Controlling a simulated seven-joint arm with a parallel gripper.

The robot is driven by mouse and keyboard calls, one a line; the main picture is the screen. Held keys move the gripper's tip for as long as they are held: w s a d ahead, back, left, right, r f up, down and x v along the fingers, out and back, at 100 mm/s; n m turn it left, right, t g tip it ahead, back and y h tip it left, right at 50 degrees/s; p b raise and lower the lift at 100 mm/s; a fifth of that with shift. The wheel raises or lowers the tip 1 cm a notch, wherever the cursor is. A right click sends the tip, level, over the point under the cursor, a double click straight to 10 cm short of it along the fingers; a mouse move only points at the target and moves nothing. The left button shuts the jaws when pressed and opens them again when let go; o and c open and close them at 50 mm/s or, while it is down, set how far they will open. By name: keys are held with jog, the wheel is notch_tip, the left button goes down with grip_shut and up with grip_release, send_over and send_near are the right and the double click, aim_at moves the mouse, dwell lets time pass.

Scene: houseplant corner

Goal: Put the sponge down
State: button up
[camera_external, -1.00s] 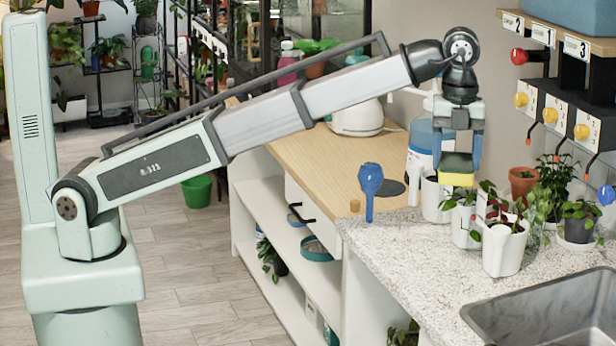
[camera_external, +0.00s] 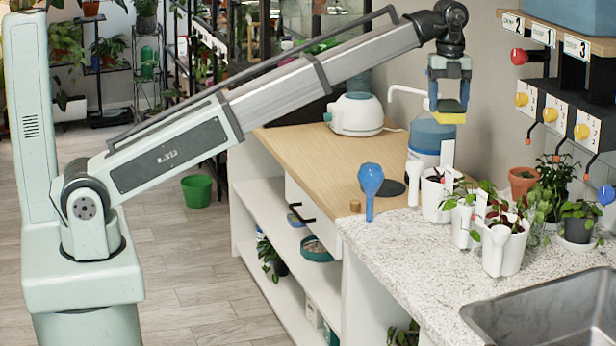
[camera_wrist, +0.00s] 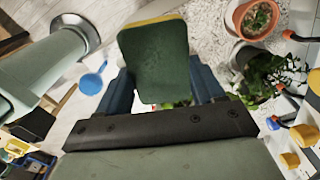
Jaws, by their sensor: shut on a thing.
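The sponge (camera_external: 449,111) is yellow with a dark green face. My gripper (camera_external: 449,98) is shut on it and holds it in the air, well above the counter, in front of the blue jug (camera_external: 428,140). In the wrist view the sponge (camera_wrist: 155,60) shows its dark green side, with a yellow edge at the top. The blue fingers of my gripper (camera_wrist: 163,85) are partly hidden behind it.
White pots with plants (camera_external: 501,247) stand on the speckled counter (camera_external: 400,240) below the sponge. A blue scoop (camera_external: 370,190) stands near its left edge. A metal sink (camera_external: 555,310) lies at the front right. The wooden top (camera_external: 310,155) has clear room.

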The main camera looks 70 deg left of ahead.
jog(key=s+a+n, duration=0.2)
jog(key=a+n, duration=0.1)
jog(key=a, duration=4.5)
jog(key=shift+a+f, duration=0.15)
jog(key=shift+f, duration=15.85)
jog(key=shift+f, duration=0.35)
jog(key=o, duration=1)
notch_tip(320, 180, up, 13)
jog(key=shift+f, duration=0.1)
